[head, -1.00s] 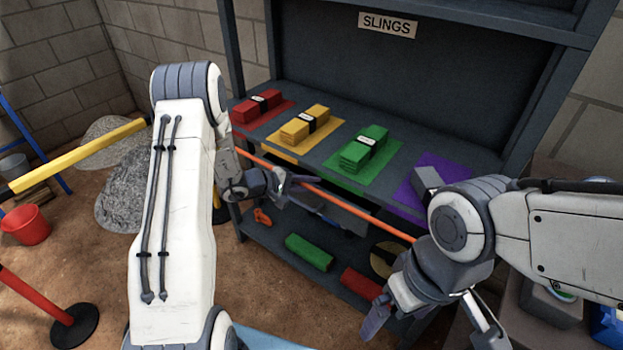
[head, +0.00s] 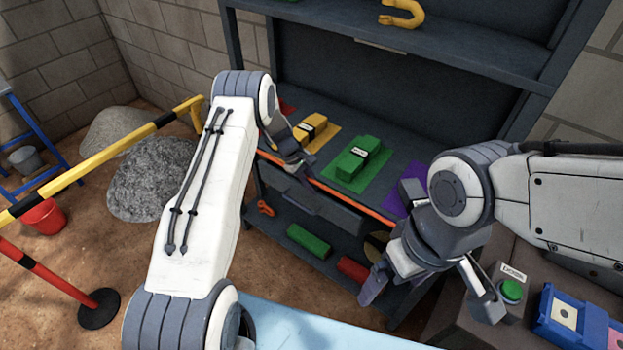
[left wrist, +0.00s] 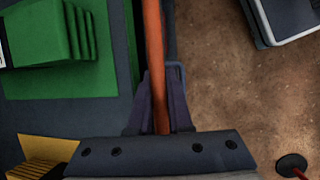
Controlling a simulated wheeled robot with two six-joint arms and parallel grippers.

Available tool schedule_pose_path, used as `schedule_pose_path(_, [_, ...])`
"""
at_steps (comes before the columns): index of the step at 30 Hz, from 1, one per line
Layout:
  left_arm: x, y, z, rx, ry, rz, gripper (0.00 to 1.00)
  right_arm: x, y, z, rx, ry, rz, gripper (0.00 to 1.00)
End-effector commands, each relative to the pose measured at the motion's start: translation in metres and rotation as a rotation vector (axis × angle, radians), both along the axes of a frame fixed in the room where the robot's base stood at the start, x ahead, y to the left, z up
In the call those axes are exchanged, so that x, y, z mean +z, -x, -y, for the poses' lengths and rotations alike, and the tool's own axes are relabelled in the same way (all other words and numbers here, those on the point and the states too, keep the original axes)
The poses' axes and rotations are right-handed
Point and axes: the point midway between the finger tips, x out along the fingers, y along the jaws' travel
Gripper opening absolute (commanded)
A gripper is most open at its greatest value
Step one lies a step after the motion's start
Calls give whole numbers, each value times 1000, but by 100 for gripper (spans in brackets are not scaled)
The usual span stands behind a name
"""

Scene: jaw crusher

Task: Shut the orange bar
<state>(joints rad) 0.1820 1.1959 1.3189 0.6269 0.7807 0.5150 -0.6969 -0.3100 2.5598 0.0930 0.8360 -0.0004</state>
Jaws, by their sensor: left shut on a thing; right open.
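The orange bar (head: 349,198) runs along the front edge of the upper shelf in the head view. In the left wrist view the bar (left wrist: 153,45) passes between the jaws, close beside the shelf edge. My left gripper (head: 300,168) is at the bar, toward its left part. It is shut on the bar, and its jaws (left wrist: 158,105) show on both sides of it in the left wrist view. My right gripper (head: 430,298) is open and empty, in front of the rack's right side. My right arm hides the bar's right end.
Green (head: 357,163) and yellow (head: 312,128) slings lie on coloured mats on the shelf. A lower shelf holds a green bundle (head: 309,241) and a red one. A grey bench with a green button (head: 512,290) stands at the right. A yellow barrier (head: 100,158) stands left.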

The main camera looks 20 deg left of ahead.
Motion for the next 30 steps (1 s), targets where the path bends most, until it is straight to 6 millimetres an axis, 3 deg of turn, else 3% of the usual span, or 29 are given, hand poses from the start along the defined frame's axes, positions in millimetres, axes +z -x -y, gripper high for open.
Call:
schedule_pose_path(15, [-2, -7, 4, 2, -109, -304, 0, -49, 0, 0, 0, 1, -1, 98])
schedule_pose_path(30, [1, -6, 5, 1, -131, -379, 0, -61, 0, 0, 0, 0, 0, 98])
